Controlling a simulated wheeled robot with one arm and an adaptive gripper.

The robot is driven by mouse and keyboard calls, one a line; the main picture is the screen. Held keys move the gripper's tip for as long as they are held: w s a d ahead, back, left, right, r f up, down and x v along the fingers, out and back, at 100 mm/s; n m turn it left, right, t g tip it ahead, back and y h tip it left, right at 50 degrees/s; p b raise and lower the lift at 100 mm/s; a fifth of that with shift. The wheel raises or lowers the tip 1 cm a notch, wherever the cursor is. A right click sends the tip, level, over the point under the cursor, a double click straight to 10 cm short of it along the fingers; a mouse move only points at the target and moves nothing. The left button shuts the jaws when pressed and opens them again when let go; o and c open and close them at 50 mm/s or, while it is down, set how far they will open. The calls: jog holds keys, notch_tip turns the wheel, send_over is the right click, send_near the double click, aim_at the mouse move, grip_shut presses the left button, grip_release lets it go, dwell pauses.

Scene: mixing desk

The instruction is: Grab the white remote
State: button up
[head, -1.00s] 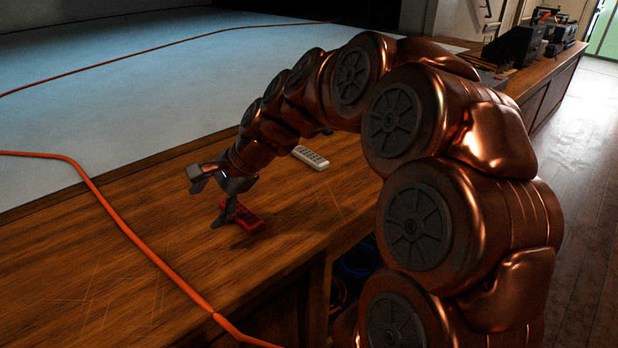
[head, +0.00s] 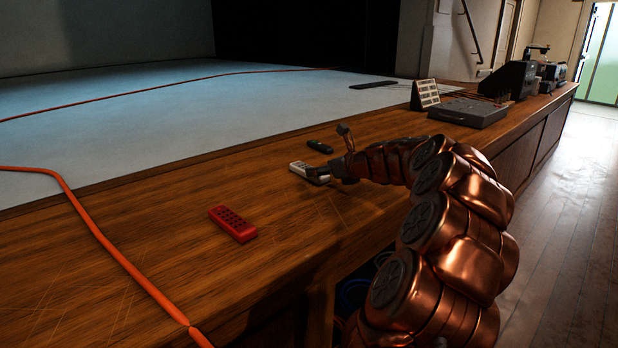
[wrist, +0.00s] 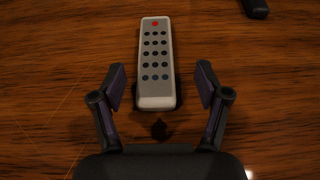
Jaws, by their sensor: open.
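The white remote (head: 304,170) lies flat on the wooden desk, its near end partly hidden by my gripper in the head view. In the wrist view the white remote (wrist: 156,62) shows dark buttons and one red button at its far end. My gripper (wrist: 160,85) is open, with one finger on each side of the remote's near end. Gaps show between both fingers and the remote. In the head view my gripper (head: 335,155) is low over the desk at the remote's right end.
A red remote (head: 233,223) lies on the desk to the left. A small dark object (head: 320,146) lies just behind the white remote. An orange cable (head: 100,232) crosses the desk at left. Dark equipment (head: 468,111) stands farther right.

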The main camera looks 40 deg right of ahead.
aim_at(298, 167)
jog(key=x, duration=0.2)
jog(key=b+x, duration=0.2)
jog(key=x, duration=0.1)
jog(key=shift+w+a+f, duration=0.1)
jog(key=shift+w+a, duration=0.15)
jog(key=shift+w, duration=0.1)
jog(key=c, duration=1.3)
